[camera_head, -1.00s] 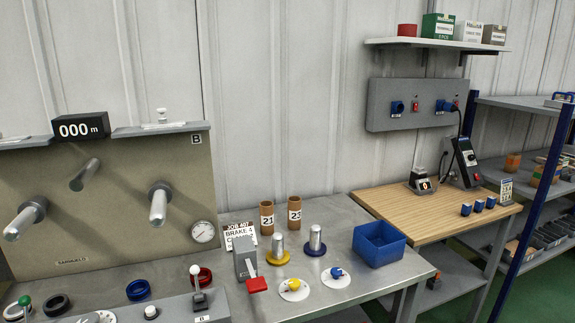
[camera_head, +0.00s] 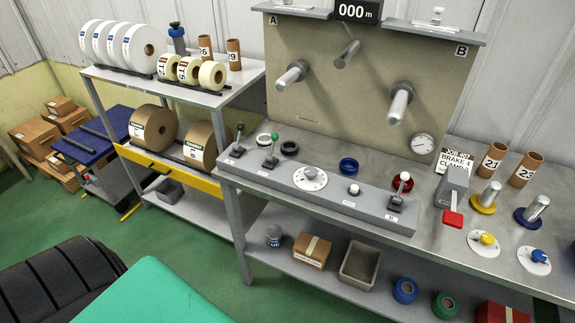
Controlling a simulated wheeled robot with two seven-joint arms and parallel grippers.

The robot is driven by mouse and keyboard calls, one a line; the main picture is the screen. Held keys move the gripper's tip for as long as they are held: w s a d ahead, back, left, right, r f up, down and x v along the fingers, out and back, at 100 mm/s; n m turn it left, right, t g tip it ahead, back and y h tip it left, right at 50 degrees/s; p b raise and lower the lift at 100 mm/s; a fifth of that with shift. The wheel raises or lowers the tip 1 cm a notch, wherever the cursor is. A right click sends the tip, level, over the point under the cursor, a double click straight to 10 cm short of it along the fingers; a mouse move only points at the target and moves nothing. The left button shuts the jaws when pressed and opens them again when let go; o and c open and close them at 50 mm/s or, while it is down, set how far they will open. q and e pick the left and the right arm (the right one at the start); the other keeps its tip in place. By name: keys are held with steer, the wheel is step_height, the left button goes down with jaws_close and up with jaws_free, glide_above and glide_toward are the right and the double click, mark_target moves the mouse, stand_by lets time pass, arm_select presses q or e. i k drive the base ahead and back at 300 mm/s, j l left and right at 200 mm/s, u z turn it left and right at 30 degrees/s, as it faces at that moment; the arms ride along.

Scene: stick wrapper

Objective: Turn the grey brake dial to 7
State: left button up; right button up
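The grey dial (camera_head: 310,174) is a small grey knob on a round white scale plate. It sits on the sloped top of the long grey control panel (camera_head: 345,192), at the front of the bench. The marks on its scale are too small to read, so I cannot tell its setting. Neither of my grippers is in view, and nothing touches the dial.
A yellow dial (camera_head: 487,239) and a blue dial (camera_head: 538,255) lie to the right. Spindles (camera_head: 400,103) project from the board behind.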

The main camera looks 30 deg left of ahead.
mark_target(310, 172)
steer(key=u, duration=0.85)
